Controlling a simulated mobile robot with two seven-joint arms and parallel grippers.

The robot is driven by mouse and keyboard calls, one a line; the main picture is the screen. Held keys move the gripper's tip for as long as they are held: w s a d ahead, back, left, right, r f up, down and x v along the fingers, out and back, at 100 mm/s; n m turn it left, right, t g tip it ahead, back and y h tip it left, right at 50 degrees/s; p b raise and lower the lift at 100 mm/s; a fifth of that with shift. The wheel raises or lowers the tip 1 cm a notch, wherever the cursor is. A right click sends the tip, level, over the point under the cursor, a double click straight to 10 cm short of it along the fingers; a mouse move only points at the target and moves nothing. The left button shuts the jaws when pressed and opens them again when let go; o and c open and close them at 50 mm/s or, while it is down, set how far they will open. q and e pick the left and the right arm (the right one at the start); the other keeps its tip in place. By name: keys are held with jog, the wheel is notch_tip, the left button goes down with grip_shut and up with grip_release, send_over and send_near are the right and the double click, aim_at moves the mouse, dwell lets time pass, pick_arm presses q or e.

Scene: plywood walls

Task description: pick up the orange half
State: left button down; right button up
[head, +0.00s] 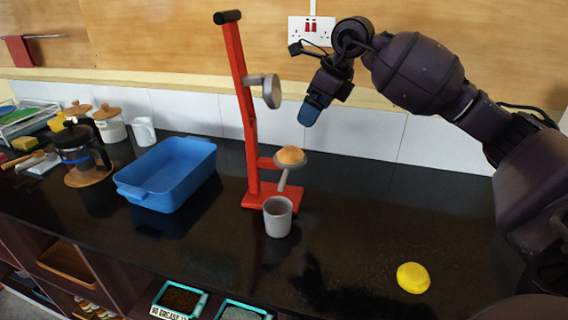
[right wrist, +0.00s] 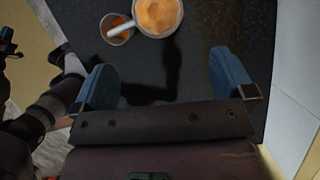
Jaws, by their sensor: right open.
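The orange half (head: 290,156) sits dome up on the small round cup of a red upright juicer press (head: 240,110). It also shows at the top of the right wrist view (right wrist: 158,14), beyond the fingers. My right gripper (head: 308,114) hangs above the counter, higher than the orange half and a little to its right, apart from it. Its two blue fingers (right wrist: 164,78) are spread wide with nothing between them.
A grey cup (head: 278,216) stands below the press spout. A blue tub (head: 168,175) stands to the left, with a coffee press (head: 82,152) beyond it. A yellow rounded piece (head: 412,278) lies on the right. The dark counter between is clear. A tiled wall is behind.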

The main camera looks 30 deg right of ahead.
jog(key=f, duration=0.2)
send_over(296, 150)
jog(key=s+d, duration=0.1)
jog(key=d, duration=0.1)
jog(key=f, duration=0.4)
jog(key=shift+a+f, duration=0.15)
jog(key=shift+a, duration=0.05)
jog(key=shift+s+a+b+x, duration=0.1)
jog(key=shift+b+x, duration=0.1)
jog(key=shift+x, duration=1.25)
jog(key=shift+s+a+b+x, duration=0.1)
jog(key=shift+s+b+x, duration=0.05)
jog(key=shift+x, duration=1.35)
pick_arm(q)
jog(key=shift+w+f, duration=0.25)
jog(key=shift+f, duration=0.3)
pick_arm(e)
jog(key=shift+c, duration=0.2)
jog(key=c, duration=0.7)
jog(key=shift+s, duration=0.1)
jog(key=shift+c, duration=1.4)
pick_arm(q)
jog(key=shift+r, duration=0.15)
pick_arm(e)
jog(key=shift+f, duration=0.1)
